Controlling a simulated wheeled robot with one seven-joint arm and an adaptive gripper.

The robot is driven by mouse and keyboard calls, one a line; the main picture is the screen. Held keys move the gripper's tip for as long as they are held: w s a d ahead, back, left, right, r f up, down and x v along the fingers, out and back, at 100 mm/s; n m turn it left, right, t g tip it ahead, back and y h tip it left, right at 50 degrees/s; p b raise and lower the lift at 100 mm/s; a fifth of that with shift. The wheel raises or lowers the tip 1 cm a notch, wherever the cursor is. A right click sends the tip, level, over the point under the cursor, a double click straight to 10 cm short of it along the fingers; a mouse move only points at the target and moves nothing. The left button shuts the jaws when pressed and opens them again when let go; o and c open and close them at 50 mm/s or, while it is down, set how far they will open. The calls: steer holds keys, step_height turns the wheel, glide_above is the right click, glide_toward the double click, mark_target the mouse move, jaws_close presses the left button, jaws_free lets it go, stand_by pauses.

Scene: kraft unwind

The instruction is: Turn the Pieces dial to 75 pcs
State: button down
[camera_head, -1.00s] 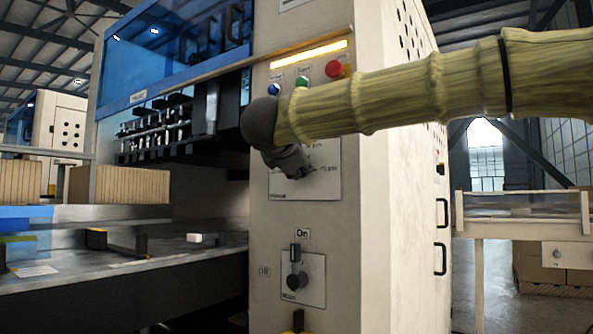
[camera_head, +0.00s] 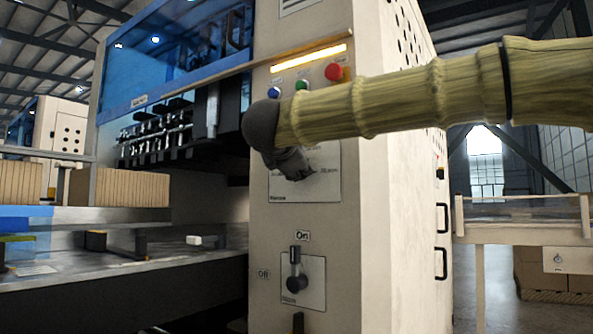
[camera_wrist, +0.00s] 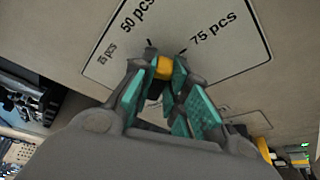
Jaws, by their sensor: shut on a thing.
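The Pieces dial panel (camera_head: 325,188) is a pale plate on the front of the machine. In the wrist view the panel (camera_wrist: 185,20) shows printed labels: 50 pcs (camera_wrist: 138,15), 75 pcs (camera_wrist: 213,28) and another at the left too small to read surely. My gripper (camera_wrist: 164,72) has its teal-padded fingers closed on a yellow part, the dial (camera_wrist: 163,68), below the 50 and 75 tick marks. Where its pointer aims cannot be told. In the head view my gripper (camera_head: 292,165) is at the panel, and my arm and gripper hide the dial.
Above the panel are blue (camera_head: 274,92), green (camera_head: 302,85) and red (camera_head: 333,72) buttons. Below is an On/Off switch (camera_head: 294,270). A metal bed (camera_head: 150,275) extends left, with stacked cardboard (camera_head: 120,187) behind it. The aisle to the right looks open.

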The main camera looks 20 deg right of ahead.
steer(key=shift+s+d+f+m+t+h+b, duration=0.2)
steer(key=shift+m+b, duration=0.7)
steer(key=shift+b, duration=2.15)
steer(key=shift+w+a+f+m+t+b, duration=0.15)
steer(key=shift+m+t+b, duration=0.6)
steer(key=shift+b, duration=2.35)
steer(key=shift+s+d+f+m+t+h+b, duration=0.2)
steer(key=shift+m+b, duration=0.85)
steer(key=shift+b, duration=2)
steer(key=shift+w+a, duration=0.1)
steer(key=shift+w, duration=0.05)
steer(key=c, duration=1.3)
jaws_free()
steer(key=o, duration=0.5)
steer(key=shift+s+a+b, duration=0.65)
steer(key=shift+s+a, duration=0.25)
steer(key=shift+a, duration=0.3)
steer(key=shift+s+a+b, duration=0.6)
steer(key=shift+s+a, duration=0.3)
steer(key=shift+a, duration=0.3)
